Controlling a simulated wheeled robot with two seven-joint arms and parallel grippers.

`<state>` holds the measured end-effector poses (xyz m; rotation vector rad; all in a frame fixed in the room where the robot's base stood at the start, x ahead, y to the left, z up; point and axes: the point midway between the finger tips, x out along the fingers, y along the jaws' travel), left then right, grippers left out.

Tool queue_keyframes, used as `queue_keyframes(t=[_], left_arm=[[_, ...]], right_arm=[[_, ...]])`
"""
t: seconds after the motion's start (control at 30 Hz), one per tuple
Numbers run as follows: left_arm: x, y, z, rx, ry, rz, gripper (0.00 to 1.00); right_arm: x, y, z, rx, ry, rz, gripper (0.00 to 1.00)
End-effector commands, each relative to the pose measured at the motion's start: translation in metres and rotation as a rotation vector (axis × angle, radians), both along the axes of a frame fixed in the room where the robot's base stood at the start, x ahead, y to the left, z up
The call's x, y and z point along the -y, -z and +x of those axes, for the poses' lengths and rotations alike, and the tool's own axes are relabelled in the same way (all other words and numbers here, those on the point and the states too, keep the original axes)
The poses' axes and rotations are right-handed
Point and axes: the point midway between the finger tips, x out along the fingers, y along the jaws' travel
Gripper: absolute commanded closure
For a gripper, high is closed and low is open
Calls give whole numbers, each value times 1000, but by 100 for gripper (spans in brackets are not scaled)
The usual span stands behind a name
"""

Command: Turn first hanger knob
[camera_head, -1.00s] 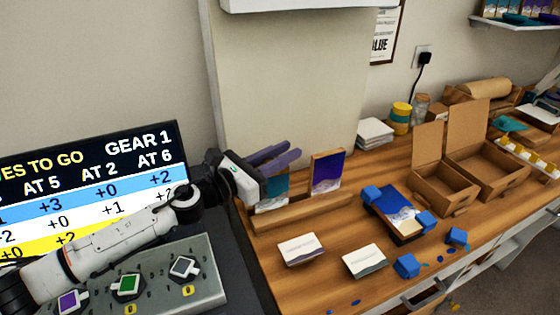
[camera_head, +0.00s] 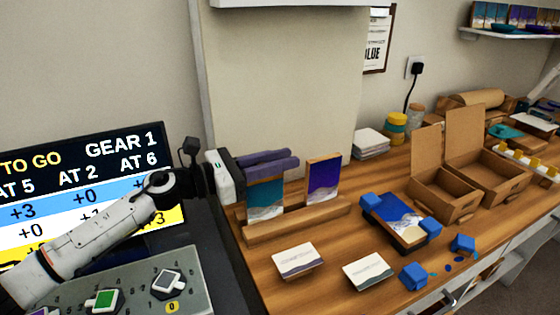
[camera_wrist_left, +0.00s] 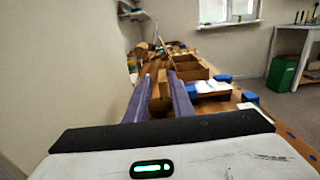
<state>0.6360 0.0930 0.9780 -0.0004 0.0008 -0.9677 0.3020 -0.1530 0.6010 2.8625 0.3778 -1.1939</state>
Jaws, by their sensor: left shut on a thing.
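The control box (camera_head: 140,277) is at the lower left of the head view. It carries a knob with a grey-white face (camera_head: 168,281) and a knob with a green face (camera_head: 104,300); a third is cut off at the lower edge. My left gripper (camera_head: 272,162), with purple fingers, is away from these knobs. It is shut at the top of a teal panel (camera_head: 265,198) standing on a wooden rack (camera_head: 297,221). The fingers hide the panel's top edge. In the left wrist view the fingers (camera_wrist_left: 160,98) flank a brown, blurred shape. My right gripper is not in view.
A purple panel (camera_head: 323,181) stands on the rack beside the teal one. Two cards (camera_head: 298,260), a blue-clamped frame (camera_head: 399,219) and open cardboard boxes (camera_head: 446,193) are on the bench. A screen (camera_head: 85,190) stands behind my left arm.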

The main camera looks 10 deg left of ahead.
Motion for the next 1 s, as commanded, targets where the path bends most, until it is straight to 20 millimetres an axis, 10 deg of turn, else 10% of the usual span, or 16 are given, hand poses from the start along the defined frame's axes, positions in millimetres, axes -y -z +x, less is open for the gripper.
queue_keyframes(t=[0.07, 0.1, 0.2, 0.57, 1.0], left_arm=[[1, 0, 0, 0, 1, -1, 100], [1, 0, 0, 0, 1, -1, 74], [0, 0, 0, 1, 0, -1, 60], [0, -7, 0, 3, -1, -1, 60], [0, -85, 0, 6, -1, 2, 60]], right_arm=[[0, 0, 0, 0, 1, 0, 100], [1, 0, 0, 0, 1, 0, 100], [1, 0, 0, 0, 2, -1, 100], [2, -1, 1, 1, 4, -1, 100], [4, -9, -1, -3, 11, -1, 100]])
